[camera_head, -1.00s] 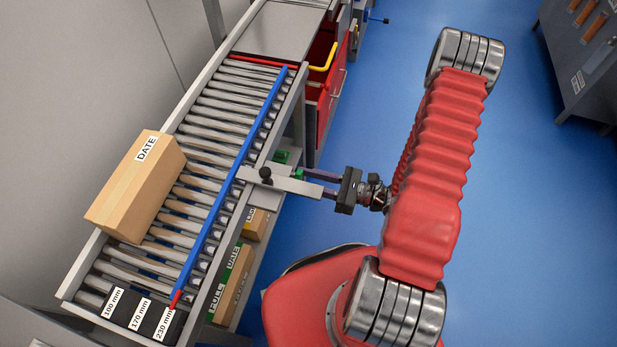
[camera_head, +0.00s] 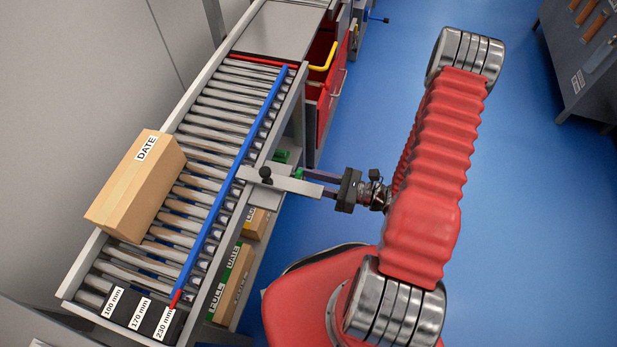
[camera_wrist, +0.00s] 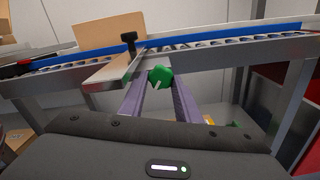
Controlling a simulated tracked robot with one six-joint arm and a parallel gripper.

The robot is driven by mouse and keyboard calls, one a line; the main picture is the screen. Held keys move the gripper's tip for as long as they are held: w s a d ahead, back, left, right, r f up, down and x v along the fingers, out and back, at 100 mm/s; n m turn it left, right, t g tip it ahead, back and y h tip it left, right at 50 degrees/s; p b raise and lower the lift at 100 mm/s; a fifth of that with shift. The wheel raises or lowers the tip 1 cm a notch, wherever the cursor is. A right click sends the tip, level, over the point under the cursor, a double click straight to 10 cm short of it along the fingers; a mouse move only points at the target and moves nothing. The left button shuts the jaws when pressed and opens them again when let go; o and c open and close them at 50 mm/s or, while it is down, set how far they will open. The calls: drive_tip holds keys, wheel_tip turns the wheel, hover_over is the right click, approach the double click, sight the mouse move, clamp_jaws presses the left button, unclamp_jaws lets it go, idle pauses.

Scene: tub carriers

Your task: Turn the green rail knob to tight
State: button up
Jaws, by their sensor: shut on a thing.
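The green rail knob (camera_wrist: 161,76) sits under the conveyor's side rail, with a pale pointer line angled toward its lower left in the wrist view. In the head view only a small part of the knob (camera_head: 299,174) shows at the fingertips. My gripper (camera_head: 308,182) reaches in from the right and is shut on the knob. In the wrist view its two purple fingers (camera_wrist: 160,88) lie on either side of the knob. No tight or loose marking is readable.
A grey bracket (camera_head: 290,185) with a black knob (camera_head: 265,173) joins the blue guide rail (camera_head: 223,203) just above my fingers. A cardboard box (camera_head: 137,190) rests on the rollers. Boxes stand on the shelf below. Blue floor on the right is open.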

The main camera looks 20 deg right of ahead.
drive_tip(key=o, duration=1)
drive_tip(key=shift+o, duration=0.2)
drive_tip(key=shift+s+d, duration=0.1)
drive_tip(key=shift+d, duration=0.05)
drive_tip(key=v, duration=1.3)
drive_tip(key=shift+s+d, duration=0.2)
